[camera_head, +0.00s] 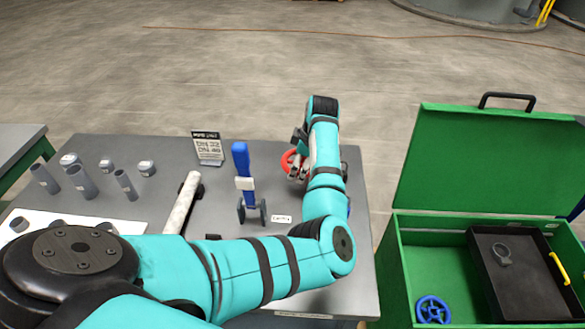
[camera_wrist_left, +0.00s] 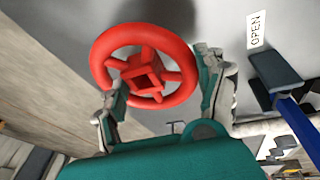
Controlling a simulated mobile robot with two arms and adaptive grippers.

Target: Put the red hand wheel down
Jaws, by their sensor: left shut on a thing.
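The red hand wheel (camera_head: 287,162) is at the right side of the grey table (camera_head: 225,210), partly hidden by my left gripper (camera_head: 300,158). In the left wrist view the wheel (camera_wrist_left: 183,55) shows its ring, spokes and square hub. The fingers of my left gripper (camera_wrist_left: 165,88) stand on both sides of the wheel's lower part and are shut on it. A dark shadow lies on the grey surface beyond the wheel. I cannot tell whether the wheel touches the table. My right gripper is not in view.
A blue-handled tool (camera_head: 241,162) stands just left of the wheel, near a white OPEN label (camera_head: 282,218). Grey pipe pieces (camera_head: 82,182) stand at the left. A green box (camera_head: 400,265) at the right holds a black tray (camera_head: 515,290) and a blue hand wheel (camera_head: 432,309).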

